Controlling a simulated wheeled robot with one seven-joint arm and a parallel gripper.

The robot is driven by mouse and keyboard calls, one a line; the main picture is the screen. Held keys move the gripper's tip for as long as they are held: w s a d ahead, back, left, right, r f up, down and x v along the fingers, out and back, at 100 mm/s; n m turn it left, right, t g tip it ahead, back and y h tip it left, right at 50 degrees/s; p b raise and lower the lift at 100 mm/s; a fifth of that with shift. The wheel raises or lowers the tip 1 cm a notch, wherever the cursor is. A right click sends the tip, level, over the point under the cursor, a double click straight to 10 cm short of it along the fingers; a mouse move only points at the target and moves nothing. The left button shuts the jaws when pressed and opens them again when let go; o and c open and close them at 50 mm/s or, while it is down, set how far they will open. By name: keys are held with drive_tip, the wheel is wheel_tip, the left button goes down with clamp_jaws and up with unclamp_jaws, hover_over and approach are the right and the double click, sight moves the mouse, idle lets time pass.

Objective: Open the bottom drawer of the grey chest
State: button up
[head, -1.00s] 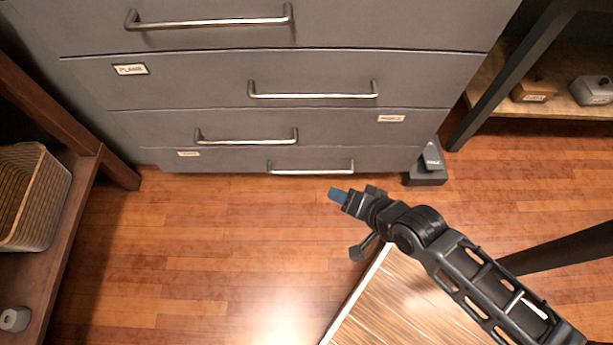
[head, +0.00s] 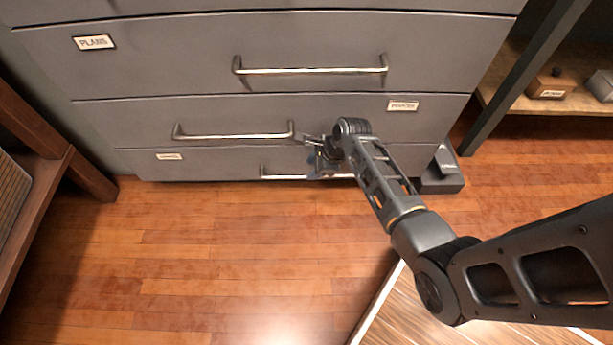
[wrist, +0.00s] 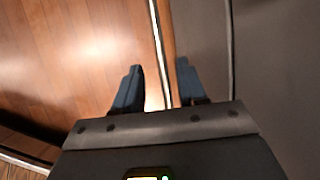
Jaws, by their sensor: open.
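The grey chest (head: 250,105) stands ahead with its drawers shut. Its bottom drawer (head: 215,166) is a low front just above the floor. The silver bar handle (head: 280,177) of that drawer is partly hidden behind my gripper (head: 322,168). In the wrist view, my gripper (wrist: 158,85) is open, with one blue finger on each side of a bright bar (wrist: 157,40), which looks like the bottom handle. I cannot tell whether either finger touches it.
A higher drawer handle (head: 235,135) lies just left of my gripper. A dark box-like object (head: 441,172) stands on the floor at the chest's right corner. Shelving stands at both sides. A wooden surface (head: 425,320) lies under my arm. The floor (head: 220,235) before the chest is clear.

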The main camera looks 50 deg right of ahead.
sight(304, 176)
drive_tip(key=b+x, duration=0.2)
drive_tip(key=x, duration=0.3)
drive_tip(key=shift+w+f+b, duration=0.15)
drive_tip(key=shift+f+b, duration=0.15)
drive_tip(key=shift+c, duration=0.3)
clamp_jaws()
